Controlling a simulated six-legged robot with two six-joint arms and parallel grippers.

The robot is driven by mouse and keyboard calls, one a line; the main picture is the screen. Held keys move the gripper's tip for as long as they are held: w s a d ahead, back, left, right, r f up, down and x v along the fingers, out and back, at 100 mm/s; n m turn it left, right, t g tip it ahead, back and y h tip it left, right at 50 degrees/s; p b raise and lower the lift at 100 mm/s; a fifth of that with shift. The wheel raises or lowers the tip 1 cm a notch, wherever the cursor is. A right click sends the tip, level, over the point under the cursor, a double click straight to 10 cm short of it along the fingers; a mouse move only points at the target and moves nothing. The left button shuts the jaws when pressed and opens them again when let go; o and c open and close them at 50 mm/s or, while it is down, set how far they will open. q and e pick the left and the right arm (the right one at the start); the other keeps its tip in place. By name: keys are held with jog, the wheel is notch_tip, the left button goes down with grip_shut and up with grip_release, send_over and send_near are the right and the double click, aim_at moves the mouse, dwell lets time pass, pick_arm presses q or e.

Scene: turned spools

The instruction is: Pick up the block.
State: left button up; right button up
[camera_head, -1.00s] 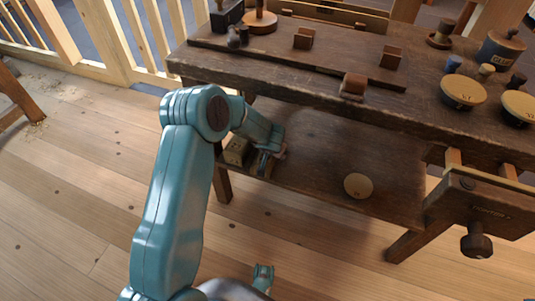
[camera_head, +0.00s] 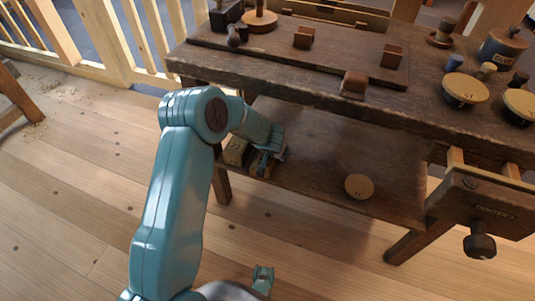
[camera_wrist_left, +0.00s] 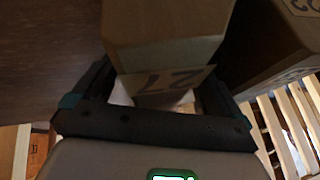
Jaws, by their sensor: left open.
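A wooden block marked 27 (camera_wrist_left: 165,35) fills the top middle of the left wrist view, its numbered end facing the camera. My left gripper (camera_wrist_left: 158,92) is open, with one finger on each side of this block's near end; I cannot tell whether they touch it. In the head view my left gripper (camera_head: 267,158) is at the left end of the bench's lower shelf (camera_head: 320,160), largely covering the block there. A second numbered block (camera_head: 235,151) stands just left of the gripper; it appears at the right in the wrist view (camera_wrist_left: 268,42).
The dark workbench top (camera_head: 300,82) overhangs the shelf and carries small brown blocks, spools and round lidded pots. A round tan disc (camera_head: 358,186) is on the shelf to the right. A vise (camera_head: 485,212) hangs at the right. The shelf between gripper and disc is clear.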

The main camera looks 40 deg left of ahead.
pick_arm(q)
jog(key=c, duration=1.2)
